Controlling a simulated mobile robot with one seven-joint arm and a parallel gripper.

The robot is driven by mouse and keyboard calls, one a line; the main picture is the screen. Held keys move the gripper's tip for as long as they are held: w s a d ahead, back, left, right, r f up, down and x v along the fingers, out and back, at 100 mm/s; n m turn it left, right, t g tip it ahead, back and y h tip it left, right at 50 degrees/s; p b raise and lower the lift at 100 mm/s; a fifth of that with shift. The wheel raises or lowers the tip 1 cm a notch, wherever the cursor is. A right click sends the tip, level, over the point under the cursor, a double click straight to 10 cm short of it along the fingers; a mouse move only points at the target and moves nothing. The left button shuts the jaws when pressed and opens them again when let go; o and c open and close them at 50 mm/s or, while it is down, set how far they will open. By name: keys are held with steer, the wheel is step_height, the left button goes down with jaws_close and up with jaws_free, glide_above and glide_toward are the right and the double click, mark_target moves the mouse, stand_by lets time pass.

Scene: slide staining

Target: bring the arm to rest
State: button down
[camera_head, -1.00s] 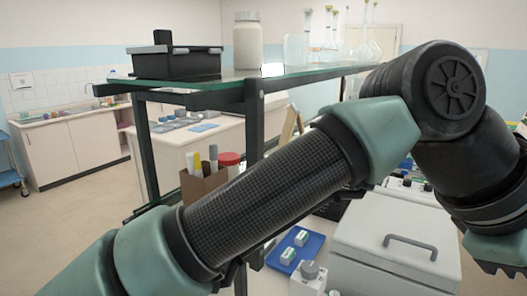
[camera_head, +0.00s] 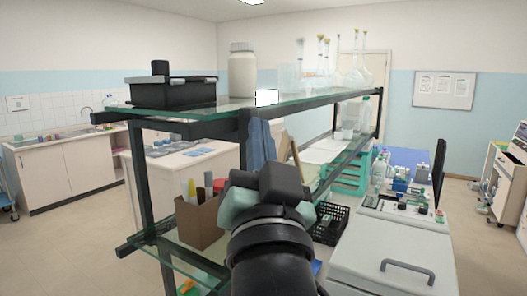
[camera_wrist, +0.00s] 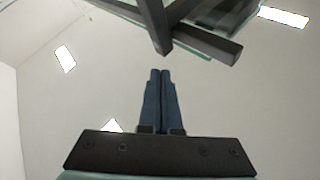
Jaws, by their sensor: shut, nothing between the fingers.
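My gripper (camera_head: 261,128) points upward in the middle of the head view, with its two blue fingers together in front of the glass shelf's post. The wrist view shows the same gripper (camera_wrist: 160,76) shut and empty, aimed at the ceiling. My dark forearm comes up from the bottom of the head view, below the gripper. The rest of my arm is out of sight.
A glass shelf unit (camera_head: 200,114) stands close by, carrying a black box (camera_head: 172,93), a white bottle (camera_head: 242,74) and glass flasks. A cardboard box (camera_head: 197,222) is on its lower level. A lidded white machine (camera_head: 385,250) is at right.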

step_height(320, 180, down, 16)
steer(key=a+n+g, duration=0.1)
steer(key=n+g, duration=0.3)
steer(key=g, duration=0.2)
steer(key=s+r+t, duration=0.5)
steer(key=s+r, duration=0.1)
steer(key=r, duration=0.6)
steer(key=s+r+t, duration=0.5)
steer(key=s+r, duration=0.2)
steer(key=r, duration=0.6)
steer(key=shift+a+h, duration=0.2)
steer(key=shift+h, duration=0.2)
steer(key=shift+f, duration=0.1)
